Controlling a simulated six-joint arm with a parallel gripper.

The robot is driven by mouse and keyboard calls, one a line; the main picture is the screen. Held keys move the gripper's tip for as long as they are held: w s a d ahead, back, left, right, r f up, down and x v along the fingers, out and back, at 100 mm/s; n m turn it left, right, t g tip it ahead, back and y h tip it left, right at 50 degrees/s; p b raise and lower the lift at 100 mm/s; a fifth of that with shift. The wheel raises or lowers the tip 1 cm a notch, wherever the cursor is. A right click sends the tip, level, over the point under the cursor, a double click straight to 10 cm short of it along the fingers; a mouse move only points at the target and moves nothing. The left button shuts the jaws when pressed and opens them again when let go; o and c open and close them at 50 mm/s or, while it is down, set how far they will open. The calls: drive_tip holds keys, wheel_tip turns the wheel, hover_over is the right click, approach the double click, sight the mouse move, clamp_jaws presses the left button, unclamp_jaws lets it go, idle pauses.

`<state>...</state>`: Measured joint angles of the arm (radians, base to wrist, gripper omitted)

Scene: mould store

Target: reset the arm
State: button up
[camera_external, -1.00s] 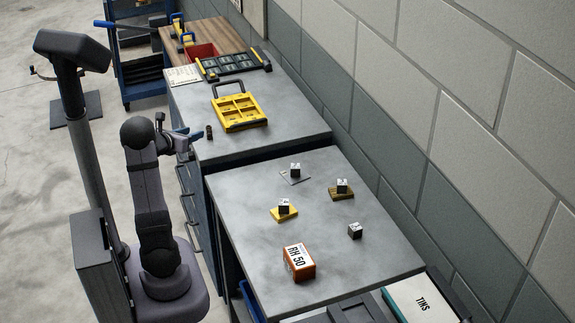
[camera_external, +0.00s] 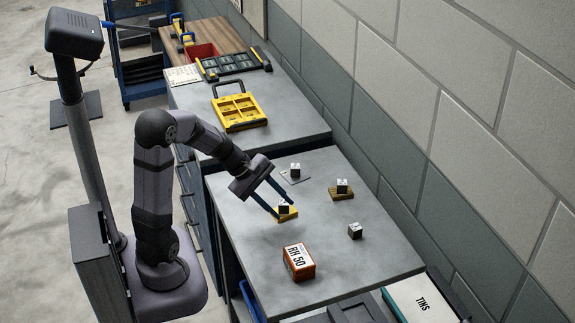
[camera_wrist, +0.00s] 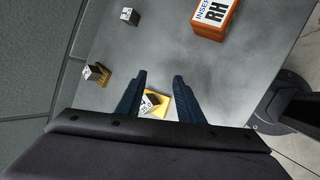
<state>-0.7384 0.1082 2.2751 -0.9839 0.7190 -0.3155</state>
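My gripper (camera_external: 279,209) is over the near grey table in the external view, its blue fingers reaching down to a small dark cube (camera_external: 284,207) on a yellow pad (camera_external: 287,217). In the wrist view my gripper (camera_wrist: 161,78) has its two fingers spread wide apart. No contact shows between fingers and cube, though the external view is too small to be sure. My arm is stretched out from its base on the left.
Other cubes stand on a grey pad (camera_external: 295,170), a wooden pad (camera_external: 342,186) and the bare table (camera_external: 355,231). An orange RH 50 box (camera_external: 299,263) stands near the front. A yellow organiser (camera_external: 239,111) is on the far table. A block wall borders the right.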

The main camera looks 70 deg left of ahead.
drive_tip(key=s+d+m+g, duration=0.1)
drive_tip(key=s+d+m, duration=0.1)
drive_tip(key=d+m, duration=0.1)
drive_tip(key=s+d+m+g+p, duration=0.1)
drive_tip(key=s+d+m+g, duration=0.1)
drive_tip(key=d+m, duration=0.2)
drive_tip(key=s+d+f+m+g, duration=0.1)
drive_tip(key=s+d+m, duration=0.1)
drive_tip(key=d+m, duration=0.2)
drive_tip(key=shift+s+d, duration=0.15)
drive_tip(key=shift+s, duration=0.2)
drive_tip(key=s+d+m+g, duration=0.1)
drive_tip(key=s+m, duration=0.1)
drive_tip(key=s+d+f+m+y, duration=0.1)
drive_tip(key=s+m, duration=0.1)
drive_tip(key=m, duration=0.1)
drive_tip(key=s+d+m+g+y, duration=0.1)
drive_tip(key=s+m, duration=0.1)
drive_tip(key=m, duration=0.1)
drive_tip(key=shift+s+f+g+p, duration=0.25)
drive_tip(key=shift+f+g+p, duration=0.05)
drive_tip(key=shift+p, duration=0.1)
drive_tip(key=shift+s+f+m+y, duration=0.2)
drive_tip(key=shift+s+m+y, duration=0.25)
drive_tip(key=shift+m, duration=0.45)
